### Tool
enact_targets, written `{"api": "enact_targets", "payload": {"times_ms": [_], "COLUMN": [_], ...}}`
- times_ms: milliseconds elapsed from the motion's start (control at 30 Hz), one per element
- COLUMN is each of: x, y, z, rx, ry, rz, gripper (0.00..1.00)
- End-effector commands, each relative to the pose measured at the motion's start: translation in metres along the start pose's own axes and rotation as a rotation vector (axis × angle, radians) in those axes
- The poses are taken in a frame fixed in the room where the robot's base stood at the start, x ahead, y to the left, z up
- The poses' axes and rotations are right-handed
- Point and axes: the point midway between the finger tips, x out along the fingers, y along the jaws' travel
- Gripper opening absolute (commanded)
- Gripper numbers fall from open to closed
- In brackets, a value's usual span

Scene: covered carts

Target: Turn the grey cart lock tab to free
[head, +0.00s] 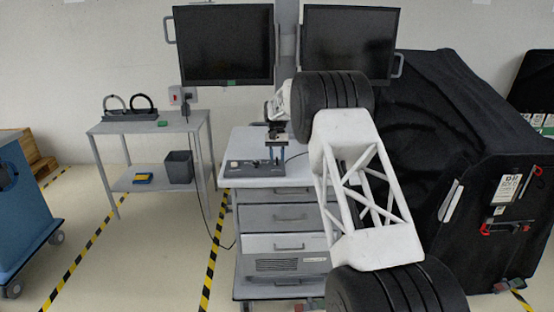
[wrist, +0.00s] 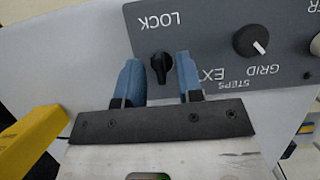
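The lock tab, a small black knob (wrist: 160,64), sits on the dark grey panel (wrist: 210,20) below the word LOCK, which reads upside down in the wrist view. My gripper (wrist: 159,76) is open, with one blue finger to the left of the knob and one to the right. A small gap shows on each side of the knob. In the head view my gripper (head: 276,150) is over the panel on top of the grey drawer cart (head: 288,217). The knob is too small to make out there.
A larger round knob (wrist: 251,41) marked GRID is right of my fingers. A yellow part (wrist: 30,140) is at lower left. Two monitors (head: 224,45) hang behind the cart. A black-covered cart (head: 450,130) stands at right and a grey side table (head: 150,124) at left.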

Motion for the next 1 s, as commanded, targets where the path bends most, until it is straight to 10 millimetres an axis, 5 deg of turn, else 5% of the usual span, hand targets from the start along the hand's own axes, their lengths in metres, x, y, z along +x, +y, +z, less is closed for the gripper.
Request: {"api": "enact_targets", "payload": {"times_ms": [500,1000], "x": [-0.06,-0.069], "y": [0.0,0.0], "z": [0.0,0.0], "rx": [0.0,0.0], "ry": [0.002,0.001], "rz": [0.0,0.0], "gripper": [0.34,0.34]}}
